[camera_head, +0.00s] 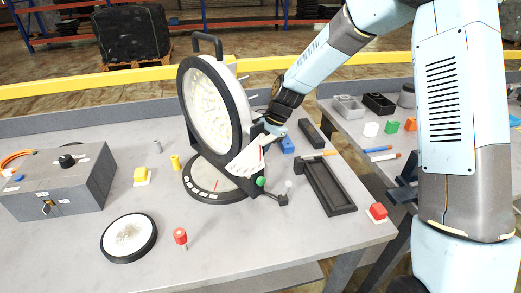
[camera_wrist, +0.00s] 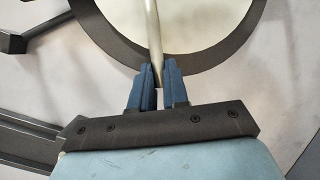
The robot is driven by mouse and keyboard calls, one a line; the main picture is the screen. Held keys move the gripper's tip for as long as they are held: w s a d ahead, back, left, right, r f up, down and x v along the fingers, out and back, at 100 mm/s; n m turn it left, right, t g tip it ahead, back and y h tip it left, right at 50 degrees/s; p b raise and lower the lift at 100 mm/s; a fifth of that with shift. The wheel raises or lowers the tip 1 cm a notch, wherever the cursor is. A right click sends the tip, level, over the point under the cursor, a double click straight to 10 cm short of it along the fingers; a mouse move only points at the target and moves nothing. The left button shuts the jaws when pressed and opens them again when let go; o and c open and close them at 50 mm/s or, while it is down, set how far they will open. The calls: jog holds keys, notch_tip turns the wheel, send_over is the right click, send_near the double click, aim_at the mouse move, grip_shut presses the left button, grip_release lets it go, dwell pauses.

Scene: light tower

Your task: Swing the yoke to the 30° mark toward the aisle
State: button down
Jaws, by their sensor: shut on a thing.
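The lamp head (camera_head: 208,103) is a large round pale lens in a black ring, with a handle on top. It stands upright in a dark yoke (camera_head: 194,134) on a round base (camera_head: 197,188) with white marks and a red line. A white fan-shaped scale (camera_head: 246,160) with a red pointer is at the yoke's right side, above a green knob (camera_head: 260,182). My gripper (camera_head: 268,138) is at the right of the lamp, behind the scale. In the wrist view my gripper (camera_wrist: 161,88) is shut on a pale rod (camera_wrist: 154,40); its far end is out of frame. Degree numbers are too small to read.
A grey control box (camera_head: 58,182) stands at left. A round lens (camera_head: 129,238) and a red-topped peg (camera_head: 181,238) are in front. A second table (camera_head: 345,137) is at right.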

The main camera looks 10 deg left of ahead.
jog(key=c, duration=1.1)
grip_release()
jog(key=shift+f, duration=0.15)
jog(key=v, duration=1.3)
jog(key=shift+w+d+r, duration=0.15)
jog(key=shift+r, duration=0.2)
jog(key=s+d+r+n+t+h, duration=0.1)
jog(key=s+d+r+n+t, duration=0.1)
jog(key=s+d+r, duration=0.55)
jog(key=s+d+r+n+t+h, duration=0.25)
jog(key=s+d+r, duration=0.2)
jog(key=d, duration=0.55)
jog(key=s+d+t, duration=0.1)
jog(key=s+d, duration=0.3)
jog(key=s, duration=0.1)
jog(key=s+d+r+n+t, duration=0.1)
jog(key=s+d, duration=0.3)
jog(key=s, duration=0.1)
jog(key=s+d+r+n+t+h, duration=0.1)
jog(key=s+d, duration=0.3)
jog(key=s, duration=0.1)
jog(key=shift+s+d+t, duration=0.25)
jog(key=shift+d, duration=0.05)
